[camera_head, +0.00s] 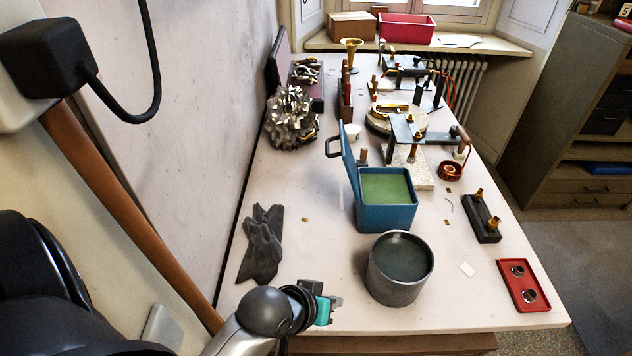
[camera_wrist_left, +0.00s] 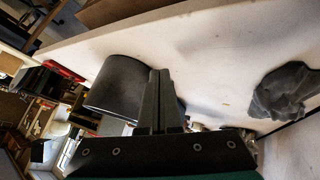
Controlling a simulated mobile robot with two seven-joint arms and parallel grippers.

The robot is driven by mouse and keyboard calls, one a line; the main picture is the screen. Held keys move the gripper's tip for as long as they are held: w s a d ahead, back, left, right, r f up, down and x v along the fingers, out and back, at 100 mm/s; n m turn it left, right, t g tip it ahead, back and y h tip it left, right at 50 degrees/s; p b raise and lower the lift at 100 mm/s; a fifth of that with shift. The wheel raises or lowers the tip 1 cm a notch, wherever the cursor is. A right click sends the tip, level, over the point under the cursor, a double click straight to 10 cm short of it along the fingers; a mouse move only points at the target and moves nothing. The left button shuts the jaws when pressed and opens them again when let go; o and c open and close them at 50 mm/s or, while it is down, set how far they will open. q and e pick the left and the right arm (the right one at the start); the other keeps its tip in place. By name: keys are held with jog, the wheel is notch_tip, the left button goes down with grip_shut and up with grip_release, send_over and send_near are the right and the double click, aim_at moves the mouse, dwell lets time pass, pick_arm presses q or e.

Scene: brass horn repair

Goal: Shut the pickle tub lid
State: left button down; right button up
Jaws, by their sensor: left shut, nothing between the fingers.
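The pickle tub (camera_head: 384,217) is a blue square box with green liquid inside, standing mid-table in the head view. The fingers and the pot mostly hide the tub there. My right gripper is not in view.
A dark round pot (camera_head: 399,283) stands just in front of the tub; it also shows in the wrist view (camera_wrist_left: 117,88). A grey glove (camera_head: 262,245) lies left, near the wall. A red tray (camera_head: 523,286) sits at right.

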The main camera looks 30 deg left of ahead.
pick_arm(q)
jog(key=w+a+r+n+t+y, duration=0.7)
jog(key=w+a+r+n+t, duration=0.55)
jog(key=n, duration=0.65)
jog(key=w+a+r+g, duration=0.1)
jog(key=w+a+g, duration=0.1)
jog(key=w+a, duration=0.2)
jog(key=w, duration=0.3)
jog(key=shift+w+r, duration=0.25)
jog(key=shift+w, duration=0.05)
jog(key=shift+g, duration=0.25)
